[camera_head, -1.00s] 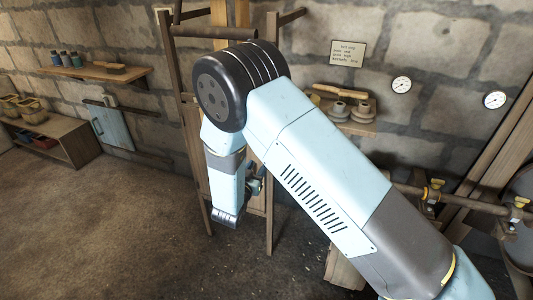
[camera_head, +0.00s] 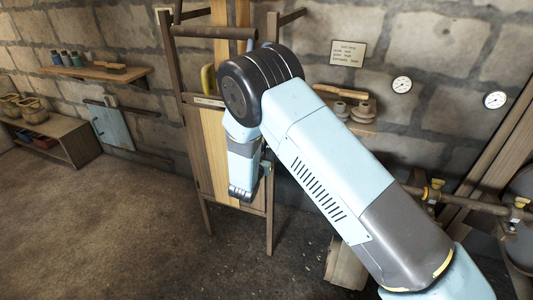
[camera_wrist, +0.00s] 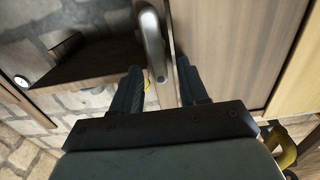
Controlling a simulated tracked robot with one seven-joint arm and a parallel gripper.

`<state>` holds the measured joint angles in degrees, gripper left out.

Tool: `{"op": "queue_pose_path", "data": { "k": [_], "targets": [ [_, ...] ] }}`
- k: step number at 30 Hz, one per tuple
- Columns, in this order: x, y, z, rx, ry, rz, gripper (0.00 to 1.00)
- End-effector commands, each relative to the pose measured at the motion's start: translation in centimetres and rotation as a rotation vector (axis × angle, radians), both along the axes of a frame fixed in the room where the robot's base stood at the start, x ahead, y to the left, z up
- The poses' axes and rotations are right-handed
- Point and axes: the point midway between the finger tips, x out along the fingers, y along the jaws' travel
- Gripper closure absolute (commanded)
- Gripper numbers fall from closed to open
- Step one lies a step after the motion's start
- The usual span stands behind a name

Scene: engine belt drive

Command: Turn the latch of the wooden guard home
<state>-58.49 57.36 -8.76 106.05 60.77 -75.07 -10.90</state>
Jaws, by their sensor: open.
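The wooden guard (camera_head: 214,150) is a panel of pale upright boards in a dark frame; my arm covers part of its right side. Its boards also fill the right of the wrist view (camera_wrist: 222,50). A grey curved metal bar (camera_wrist: 152,42) stands by the panel's edge, just beyond my fingertips; it may be the latch, but I cannot tell for sure. My gripper (camera_wrist: 160,86) is open, with nothing seen held between its two dark fingers. I cannot tell whether a finger touches the bar. In the head view my arm largely hides the gripper.
A yellow handle (camera_head: 208,80) is on the guard's upper left, above a small pale label. A wall shelf (camera_head: 352,118) with spools stands right of the guard. A pipe with yellow-handled valves (camera_head: 434,188) is farther right. The floor at left (camera_head: 100,220) is clear.

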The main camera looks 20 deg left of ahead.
Motion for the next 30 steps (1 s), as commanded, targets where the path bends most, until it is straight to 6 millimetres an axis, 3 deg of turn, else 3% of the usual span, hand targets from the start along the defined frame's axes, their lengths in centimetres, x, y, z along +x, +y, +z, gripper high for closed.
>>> {"op": "queue_pose_path", "data": {
  "k": [15, 30],
  "targets": [
    [-0.01, -0.02, 0.02, 0.000, 0.000, 0.000, 1.00],
    [-0.02, 0.21, 0.00, -0.072, 0.006, 0.000, 1.00]
  ]
}}
